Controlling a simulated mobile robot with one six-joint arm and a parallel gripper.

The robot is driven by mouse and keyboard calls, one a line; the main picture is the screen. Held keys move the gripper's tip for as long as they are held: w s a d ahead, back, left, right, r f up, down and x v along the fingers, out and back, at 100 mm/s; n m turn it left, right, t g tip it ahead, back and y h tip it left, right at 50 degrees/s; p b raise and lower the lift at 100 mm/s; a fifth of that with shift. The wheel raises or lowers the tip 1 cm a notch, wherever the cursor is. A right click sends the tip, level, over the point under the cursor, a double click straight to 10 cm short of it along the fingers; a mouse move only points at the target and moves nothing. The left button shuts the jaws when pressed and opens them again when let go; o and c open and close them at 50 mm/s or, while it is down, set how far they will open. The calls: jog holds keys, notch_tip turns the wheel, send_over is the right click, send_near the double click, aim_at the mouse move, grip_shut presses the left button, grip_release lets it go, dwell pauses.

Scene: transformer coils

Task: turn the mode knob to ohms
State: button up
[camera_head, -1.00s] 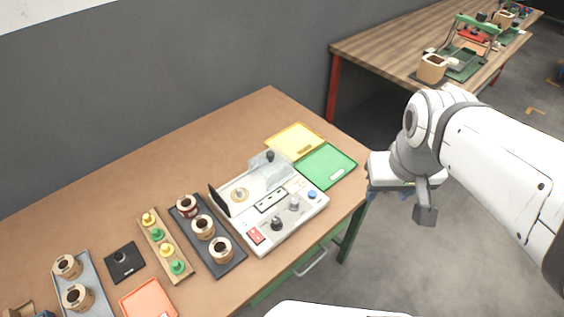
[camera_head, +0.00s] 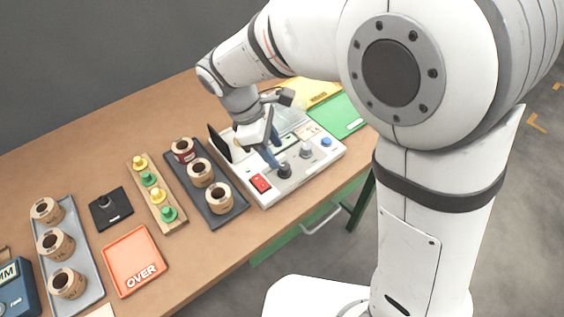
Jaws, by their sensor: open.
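The white tester (camera_head: 328,155) sits near the table's front edge. On its front panel are a black knob (camera_head: 284,171), a grey knob (camera_head: 305,150), a red switch (camera_head: 261,183) and a blue button (camera_head: 326,142). Their markings are too small to read, so I cannot tell which knob is the mode knob or where it points. My gripper (camera_head: 271,151) is open, its blue-grey fingers pointing down over the panel just behind and left of the black knob. Nothing shows between the fingers. My gripper and wrist hide part of the tester's middle.
A dark tray (camera_head: 235,212) with several coils stands left of the tester. Further left are a wooden peg block (camera_head: 180,223), a black pad (camera_head: 111,209), an orange OVER tray (camera_head: 135,263) and a grey coil tray (camera_head: 88,265). Yellow (camera_head: 322,92) and green (camera_head: 345,128) trays lie behind right.

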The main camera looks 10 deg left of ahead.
aim_at(284, 166)
jog(key=x, duration=0.5)
jog(key=shift+f, duration=0.2)
jog(key=c, duration=1)
